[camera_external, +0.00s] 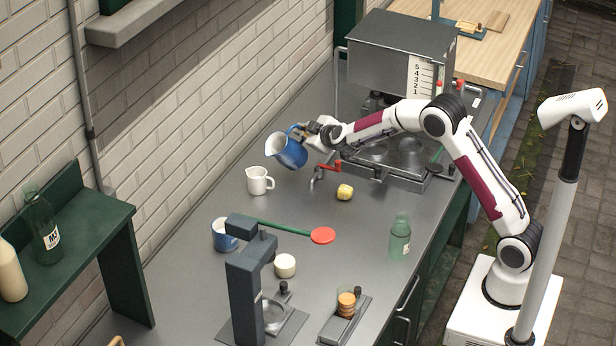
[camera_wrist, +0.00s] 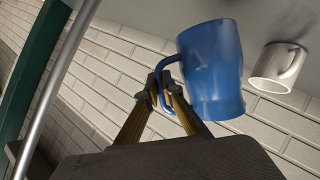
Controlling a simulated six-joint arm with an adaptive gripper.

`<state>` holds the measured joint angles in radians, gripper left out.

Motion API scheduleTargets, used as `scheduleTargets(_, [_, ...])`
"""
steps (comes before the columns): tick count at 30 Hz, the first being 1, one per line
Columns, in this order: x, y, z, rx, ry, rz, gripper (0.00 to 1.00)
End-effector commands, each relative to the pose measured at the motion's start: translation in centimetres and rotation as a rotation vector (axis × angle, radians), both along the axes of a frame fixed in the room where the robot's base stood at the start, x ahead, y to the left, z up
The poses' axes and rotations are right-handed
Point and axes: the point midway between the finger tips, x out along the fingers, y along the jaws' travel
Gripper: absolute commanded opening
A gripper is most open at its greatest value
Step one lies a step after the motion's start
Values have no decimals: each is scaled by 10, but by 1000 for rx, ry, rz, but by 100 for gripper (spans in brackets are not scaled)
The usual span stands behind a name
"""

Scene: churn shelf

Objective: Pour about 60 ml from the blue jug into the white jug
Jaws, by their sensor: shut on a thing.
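The blue jug (camera_external: 290,152) is held in the air, tilted with its mouth toward the left. My gripper (camera_external: 309,129) is shut on its handle. In the wrist view my gripper's fingers (camera_wrist: 160,85) close on the handle of the blue jug (camera_wrist: 212,70). The white jug (camera_external: 258,181) stands upright on the grey counter, below and to the left of the blue jug. It also shows in the wrist view (camera_wrist: 270,68), apart from the blue jug. No stream of liquid is visible, and the insides of both jugs cannot be made out.
A blue-and-white mug (camera_external: 222,236), a green paddle with a red disc (camera_external: 322,235) and a dark stand (camera_external: 250,285) are in front. A yellow lump (camera_external: 344,192) and a red-handled tap (camera_external: 330,167) lie to the right. A green bottle (camera_external: 400,238) stands further right. The brick wall is behind.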

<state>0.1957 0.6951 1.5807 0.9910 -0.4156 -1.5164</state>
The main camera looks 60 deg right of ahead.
Motion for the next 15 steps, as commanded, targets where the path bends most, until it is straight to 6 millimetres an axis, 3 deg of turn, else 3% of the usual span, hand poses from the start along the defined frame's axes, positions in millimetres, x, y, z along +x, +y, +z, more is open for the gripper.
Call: scheduleTargets(15, [-3, -8, -11, 76, -40, -2, 0])
